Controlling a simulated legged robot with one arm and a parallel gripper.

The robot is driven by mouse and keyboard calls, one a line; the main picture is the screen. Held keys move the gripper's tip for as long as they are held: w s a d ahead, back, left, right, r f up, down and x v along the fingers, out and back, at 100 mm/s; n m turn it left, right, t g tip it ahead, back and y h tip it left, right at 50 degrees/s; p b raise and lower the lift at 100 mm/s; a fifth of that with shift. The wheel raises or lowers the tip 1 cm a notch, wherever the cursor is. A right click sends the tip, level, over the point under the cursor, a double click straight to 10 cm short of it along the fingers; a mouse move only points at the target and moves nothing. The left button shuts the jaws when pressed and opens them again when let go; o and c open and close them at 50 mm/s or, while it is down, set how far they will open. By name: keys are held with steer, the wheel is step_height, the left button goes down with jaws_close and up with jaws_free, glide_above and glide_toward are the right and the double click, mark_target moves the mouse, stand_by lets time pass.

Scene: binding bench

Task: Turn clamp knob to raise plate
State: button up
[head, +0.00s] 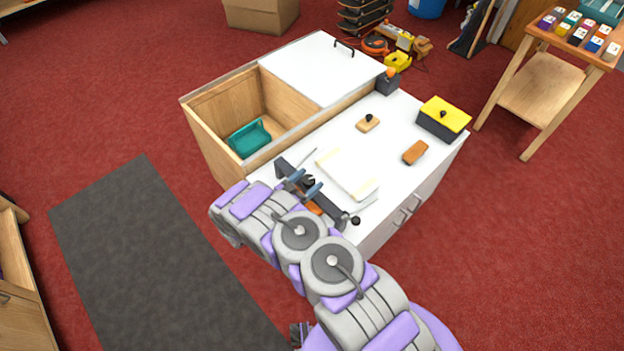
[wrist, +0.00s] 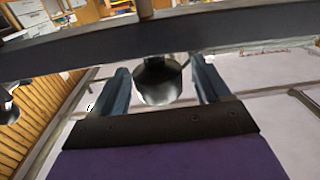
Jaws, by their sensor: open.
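A dark clamp bar (head: 334,211) lies along the near edge of the white bench top, partly hidden by my arm. In the wrist view the clamp bar (wrist: 70,52) crosses the whole picture. A dark rounded clamp knob (wrist: 158,82) sits at the bar, between my gripper's two blue-grey fingers. My gripper (wrist: 162,85) is open, one finger on each side of the knob; gaps show beside it, so I see no firm grip. In the head view my gripper (head: 304,184) is at the clamp. I cannot make out the plate or its height.
A pale sheet or book block (head: 346,173) lies just behind the clamp. A brown block (head: 415,153), a wooden-based black knob tool (head: 368,123) and a yellow-lidded box (head: 443,118) stand farther right. An open wooden bin with a teal tray (head: 249,138) is at left.

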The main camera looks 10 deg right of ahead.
steer(key=shift+x, duration=1.2)
steer(key=shift+c, duration=0.2)
steer(key=c, duration=0.9)
